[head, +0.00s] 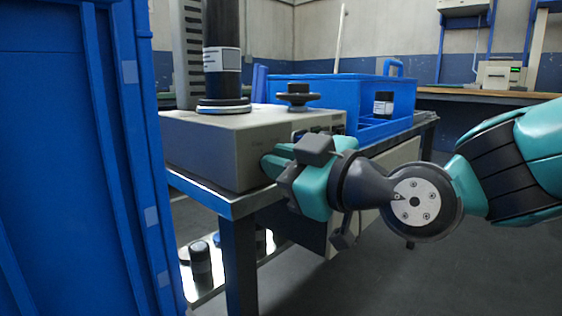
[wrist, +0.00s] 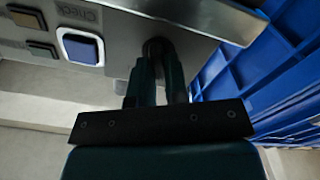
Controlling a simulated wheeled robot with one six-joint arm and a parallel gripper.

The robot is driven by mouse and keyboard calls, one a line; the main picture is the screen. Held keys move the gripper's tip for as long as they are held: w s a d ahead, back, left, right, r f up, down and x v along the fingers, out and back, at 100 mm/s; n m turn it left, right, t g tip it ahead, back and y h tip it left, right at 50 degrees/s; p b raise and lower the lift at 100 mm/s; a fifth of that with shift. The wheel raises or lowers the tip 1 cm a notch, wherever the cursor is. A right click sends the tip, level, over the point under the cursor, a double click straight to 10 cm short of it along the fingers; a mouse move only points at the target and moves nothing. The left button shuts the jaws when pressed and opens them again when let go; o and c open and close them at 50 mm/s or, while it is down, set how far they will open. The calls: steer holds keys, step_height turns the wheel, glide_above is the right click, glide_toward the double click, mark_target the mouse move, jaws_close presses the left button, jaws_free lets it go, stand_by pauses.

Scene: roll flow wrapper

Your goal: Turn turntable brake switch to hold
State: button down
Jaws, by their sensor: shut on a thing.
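The turntable unit is a grey box (head: 215,150) on a metal table, with a dark labelled roll (head: 222,35) standing upright on its round turntable (head: 223,106). My gripper (head: 272,163) is at the front face of the box, reaching in from the right. In the wrist view my gripper (wrist: 158,75) is shut on a dark round switch (wrist: 157,46) on the grey panel, which I take as the brake switch. The fingers hide most of it, so its setting cannot be read. The switch is hidden in the head view.
A black handwheel (head: 297,94) is on top of the box. A tall blue cabinet (head: 70,160) fills the left.

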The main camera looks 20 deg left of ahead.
steer(key=shift+w+d+m+p, duration=0.15)
steer(key=shift+m+p, duration=1.05)
steer(key=shift+m, duration=1.65)
steer(key=shift+w+m+p, duration=0.25)
steer(key=shift+m+p, duration=0.9)
steer(key=shift+m, duration=1.7)
steer(key=c, duration=1.1)
jaws_free()
steer(key=shift+c, duration=0.2)
